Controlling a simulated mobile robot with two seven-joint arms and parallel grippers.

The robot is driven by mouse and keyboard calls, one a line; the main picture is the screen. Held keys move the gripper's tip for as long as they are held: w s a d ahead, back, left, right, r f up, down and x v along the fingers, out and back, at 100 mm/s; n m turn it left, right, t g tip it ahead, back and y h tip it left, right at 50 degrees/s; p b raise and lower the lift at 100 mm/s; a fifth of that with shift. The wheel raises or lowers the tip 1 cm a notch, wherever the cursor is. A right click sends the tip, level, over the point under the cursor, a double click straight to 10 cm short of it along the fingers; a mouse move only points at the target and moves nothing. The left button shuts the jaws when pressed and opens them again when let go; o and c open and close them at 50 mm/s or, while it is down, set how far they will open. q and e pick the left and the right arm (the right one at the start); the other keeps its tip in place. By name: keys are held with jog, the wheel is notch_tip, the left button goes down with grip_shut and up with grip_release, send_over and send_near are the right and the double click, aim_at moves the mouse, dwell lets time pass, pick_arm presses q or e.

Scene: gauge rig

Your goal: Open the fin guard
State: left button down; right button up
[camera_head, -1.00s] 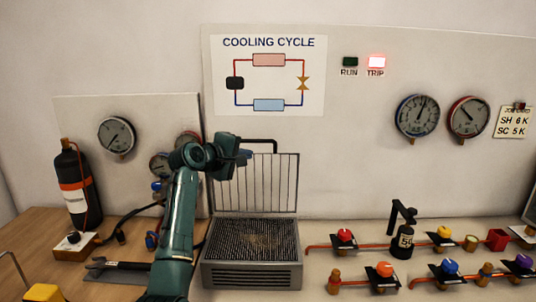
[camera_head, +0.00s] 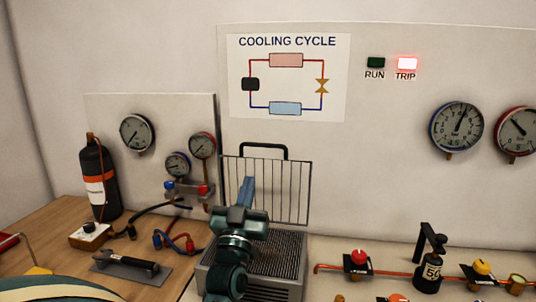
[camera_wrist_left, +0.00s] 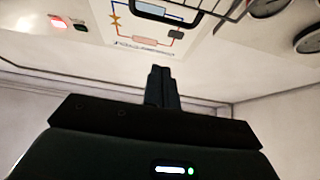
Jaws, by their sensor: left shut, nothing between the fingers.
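The fin guard (camera_head: 288,190) is a wire grid with a black handle (camera_head: 264,147) on its top edge. It stands upright at the back of the finned unit (camera_head: 280,252), whose dark fins are uncovered on top. My left gripper (camera_head: 246,182) is shut and empty, in front of the guard's left half and below the handle; the head view does not settle whether it touches the wires. In the left wrist view its closed fingers (camera_wrist_left: 161,85) show apart from the handle (camera_wrist_left: 168,10), which is at the top edge. My right gripper is not in view.
A black bottle (camera_head: 97,180), a wrench (camera_head: 127,264) on a grey mat and a hose manifold (camera_head: 186,189) are at the left. The TRIP lamp (camera_head: 407,63) is lit red.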

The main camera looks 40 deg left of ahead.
pick_arm(q)
jog(key=w+f+p+x, duration=0.1)
jog(key=f+p+x, duration=0.1)
jog(key=x, duration=0.9)
jog(key=shift+w+a, duration=0.35)
jog(key=shift+a, duration=0.05)
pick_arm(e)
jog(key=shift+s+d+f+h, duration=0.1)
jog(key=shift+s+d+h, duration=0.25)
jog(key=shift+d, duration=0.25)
